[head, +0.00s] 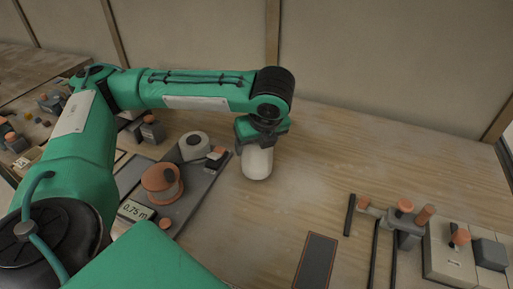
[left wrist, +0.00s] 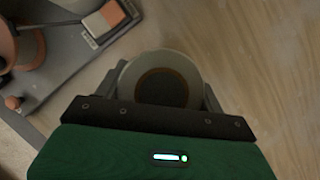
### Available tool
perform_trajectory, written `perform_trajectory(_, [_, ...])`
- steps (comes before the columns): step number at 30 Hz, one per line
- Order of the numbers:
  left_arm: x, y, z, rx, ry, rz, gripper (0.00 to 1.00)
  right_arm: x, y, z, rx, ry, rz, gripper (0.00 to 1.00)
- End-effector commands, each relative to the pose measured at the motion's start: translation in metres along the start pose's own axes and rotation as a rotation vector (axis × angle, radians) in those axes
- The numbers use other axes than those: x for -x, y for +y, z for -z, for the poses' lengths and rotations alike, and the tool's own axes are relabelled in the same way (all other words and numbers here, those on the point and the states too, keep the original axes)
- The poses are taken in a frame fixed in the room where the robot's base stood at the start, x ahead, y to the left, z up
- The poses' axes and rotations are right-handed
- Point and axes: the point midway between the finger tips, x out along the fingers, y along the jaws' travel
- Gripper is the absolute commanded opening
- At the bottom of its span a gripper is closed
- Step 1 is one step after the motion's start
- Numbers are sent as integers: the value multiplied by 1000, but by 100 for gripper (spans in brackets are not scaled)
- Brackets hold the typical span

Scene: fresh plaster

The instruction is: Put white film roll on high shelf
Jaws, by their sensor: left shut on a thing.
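The white film roll (head: 257,165) is an upright pale cylinder hanging from my left gripper (head: 258,145) over the wooden table. In the left wrist view the film roll (left wrist: 160,68) shows its round pale end with a dark brown core, between the two grey fingers of my left gripper (left wrist: 160,85). The gripper is shut on it. I cannot tell whether the roll's lower end touches the table. No high shelf can be made out in these views. My right gripper is not in view.
Left of the roll, a grey device (head: 202,190) carries an orange spool (head: 161,183) and another white roll (head: 194,145). A dark flat pad (head: 316,262) lies at the front. Orange-handled tools (head: 405,222) and pale boxes (head: 448,262) stand right. The table's back middle is clear.

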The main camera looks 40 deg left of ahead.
Motion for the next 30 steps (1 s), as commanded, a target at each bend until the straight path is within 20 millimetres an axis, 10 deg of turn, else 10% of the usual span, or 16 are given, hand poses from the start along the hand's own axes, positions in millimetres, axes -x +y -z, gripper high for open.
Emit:
perform_trajectory(14, [-13,0,5,0,-1,1,38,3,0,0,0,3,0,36])
perform_trajectory(15, [-14,0,6,0,-1,1,76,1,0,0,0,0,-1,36])
perform_trajectory(18, [-14,0,6,0,-1,1,92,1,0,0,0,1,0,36])
perform_trajectory(30, [-7,0,4,-1,-1,1,92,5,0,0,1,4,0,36])
